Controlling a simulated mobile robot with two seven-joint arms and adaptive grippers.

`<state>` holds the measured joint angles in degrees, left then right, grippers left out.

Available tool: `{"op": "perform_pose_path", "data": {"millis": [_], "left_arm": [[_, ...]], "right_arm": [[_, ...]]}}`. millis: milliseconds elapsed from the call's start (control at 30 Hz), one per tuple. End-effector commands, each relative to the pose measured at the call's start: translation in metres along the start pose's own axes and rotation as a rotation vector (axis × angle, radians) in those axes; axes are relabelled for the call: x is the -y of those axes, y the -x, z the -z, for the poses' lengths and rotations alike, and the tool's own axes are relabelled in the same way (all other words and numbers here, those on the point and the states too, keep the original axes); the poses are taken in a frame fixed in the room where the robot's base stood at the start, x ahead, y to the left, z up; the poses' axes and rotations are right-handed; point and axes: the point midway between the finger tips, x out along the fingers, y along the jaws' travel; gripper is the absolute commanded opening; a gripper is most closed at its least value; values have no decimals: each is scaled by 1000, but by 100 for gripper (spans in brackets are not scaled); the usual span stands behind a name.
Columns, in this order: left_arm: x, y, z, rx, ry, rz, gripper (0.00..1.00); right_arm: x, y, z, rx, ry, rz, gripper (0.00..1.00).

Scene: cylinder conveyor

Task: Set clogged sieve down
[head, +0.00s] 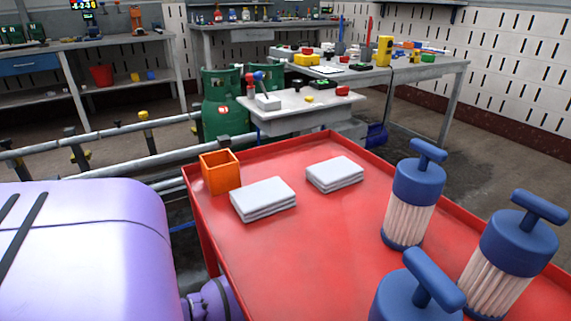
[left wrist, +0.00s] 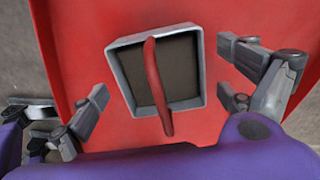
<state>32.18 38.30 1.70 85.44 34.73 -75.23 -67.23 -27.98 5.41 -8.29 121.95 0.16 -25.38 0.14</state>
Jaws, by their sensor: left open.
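The sieve (left wrist: 185,68) shows in the left wrist view as a square grey frame around a dark mesh, with a red handle (left wrist: 158,80) across its middle. It appears to rest on a red surface (left wrist: 80,35). My left gripper (left wrist: 165,92) is open, with its fingers on both sides of the sieve and gaps between them and its frame. I cannot tell the sieve's exact height. In the head view I cannot make out the sieve or my left fingertips. My right gripper is in neither view.
The red cart (head: 290,245) has a raised rim. On it stand an orange box (head: 220,173), two grey stacks (head: 263,199) (head: 334,174) and three blue-capped filters (head: 413,196) (head: 507,251) (head: 415,290). Its middle is clear. Workbenches stand behind, with a white table (head: 300,107) nearer.

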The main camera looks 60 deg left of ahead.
Motion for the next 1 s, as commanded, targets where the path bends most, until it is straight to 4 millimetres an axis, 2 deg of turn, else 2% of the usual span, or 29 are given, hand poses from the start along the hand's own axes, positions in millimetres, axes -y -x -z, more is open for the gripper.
{"op": "perform_pose_path", "data": {"millis": [33, 300, 500, 667, 933, 1000], "left_arm": [[2, 13, 0, 0, -2, 5, 97], [2, 74, 0, -1, -2, 7, 97], [1, 104, 0, -1, 0, 4, 97], [1, 113, 0, 0, -1, 2, 97], [0, 113, 0, 0, 0, 1, 97], [0, 113, 0, 0, 0, 1, 100]], "right_arm": [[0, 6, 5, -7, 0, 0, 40], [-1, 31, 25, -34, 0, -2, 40], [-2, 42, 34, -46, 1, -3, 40], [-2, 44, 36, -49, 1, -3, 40], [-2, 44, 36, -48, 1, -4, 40], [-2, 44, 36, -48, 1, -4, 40]]}}
